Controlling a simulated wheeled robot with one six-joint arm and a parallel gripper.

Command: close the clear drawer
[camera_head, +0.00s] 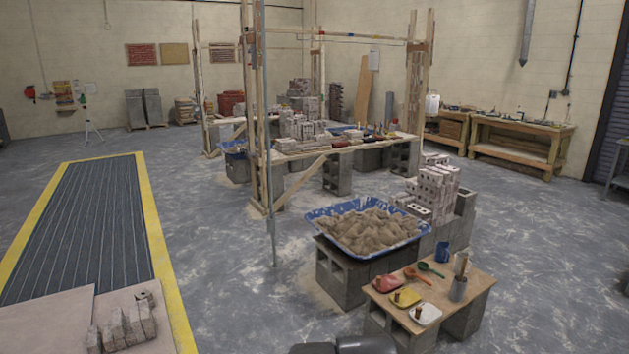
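I cannot make out a clear drawer anywhere in this view. Dark rounded parts at the bottom edge look like parts of my own arm. My gripper's fingers do not show. A low board table (455,293) on concrete blocks stands close at the lower right.
A blue tub (327,238) of sandy mortar sits on blocks behind the table, beside stacked bricks (432,190). Wooden posts (262,110) frame a long bench. Workbenches (520,148) line the right wall. Open floor (225,270) lies left of the tub.

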